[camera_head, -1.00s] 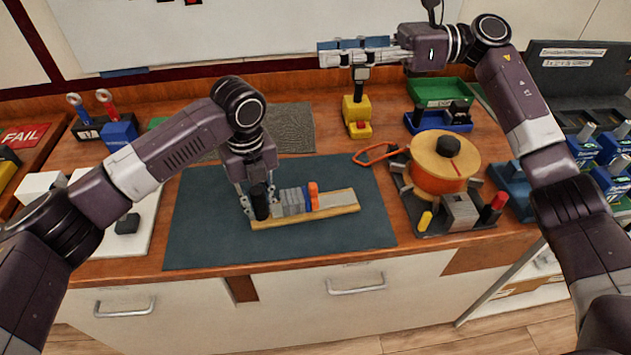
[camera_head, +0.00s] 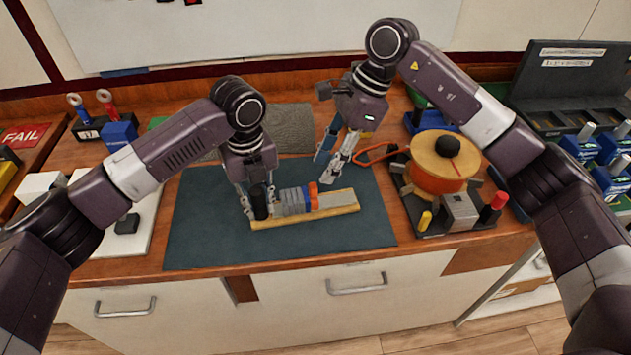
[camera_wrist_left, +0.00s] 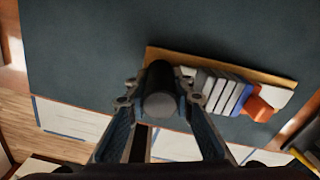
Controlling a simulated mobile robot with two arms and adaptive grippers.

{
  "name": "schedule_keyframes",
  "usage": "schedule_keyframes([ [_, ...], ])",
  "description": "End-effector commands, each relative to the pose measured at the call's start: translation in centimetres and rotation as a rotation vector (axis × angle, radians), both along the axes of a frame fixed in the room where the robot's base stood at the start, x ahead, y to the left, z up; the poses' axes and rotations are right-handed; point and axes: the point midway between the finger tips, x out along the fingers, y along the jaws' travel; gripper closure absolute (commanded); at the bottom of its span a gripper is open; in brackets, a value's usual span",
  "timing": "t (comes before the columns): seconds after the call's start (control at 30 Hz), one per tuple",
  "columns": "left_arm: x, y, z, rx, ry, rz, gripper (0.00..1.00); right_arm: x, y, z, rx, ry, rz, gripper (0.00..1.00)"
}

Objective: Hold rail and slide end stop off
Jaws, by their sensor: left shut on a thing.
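The rail (camera_head: 338,201) lies on the dark mat, a pale strip on a tan base. Grey blocks (camera_head: 292,201), a blue block (camera_head: 306,199) and an orange end piece (camera_head: 313,195), likely the end stop, sit on it; bare rail extends to the right of the orange piece. The orange piece also shows in the left wrist view (camera_wrist_left: 260,106). My left gripper (camera_head: 254,210) is shut on a black cylinder (camera_head: 261,202) at the rail's left end. My right gripper (camera_head: 331,170) is open and empty, above and behind the orange piece, apart from it.
The dark mat (camera_head: 210,225) is clear around the rail. A white board with a black item (camera_head: 128,224) is at left.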

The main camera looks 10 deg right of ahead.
Motion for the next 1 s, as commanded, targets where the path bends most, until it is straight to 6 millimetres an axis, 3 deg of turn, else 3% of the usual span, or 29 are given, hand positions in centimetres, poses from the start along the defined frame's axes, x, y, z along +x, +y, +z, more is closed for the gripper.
schedule_keyframes([
  [0.1, 0.0, 0.0, 0.1, -0.001, -0.001, 0.000, 1.00, -0.2, 1.0, -2.3, 0.002, 0.003, 0.002, 0.67],
  [0.3, 0.0, 0.0, 0.1, -0.001, -0.001, 0.000, 1.00, -0.2, 2.1, -4.9, 0.003, 0.002, -0.001, 0.67],
  [0.73, 0.0, 0.0, 0.1, -0.001, -0.001, 0.000, 1.00, -0.2, 2.4, -5.8, 0.002, -0.001, 0.000, 0.67],
  [1.0, 0.0, -0.1, 0.1, -0.001, -0.001, -0.001, 1.00, -0.2, 2.4, -5.8, 0.003, -0.001, 0.000, 0.95],
])
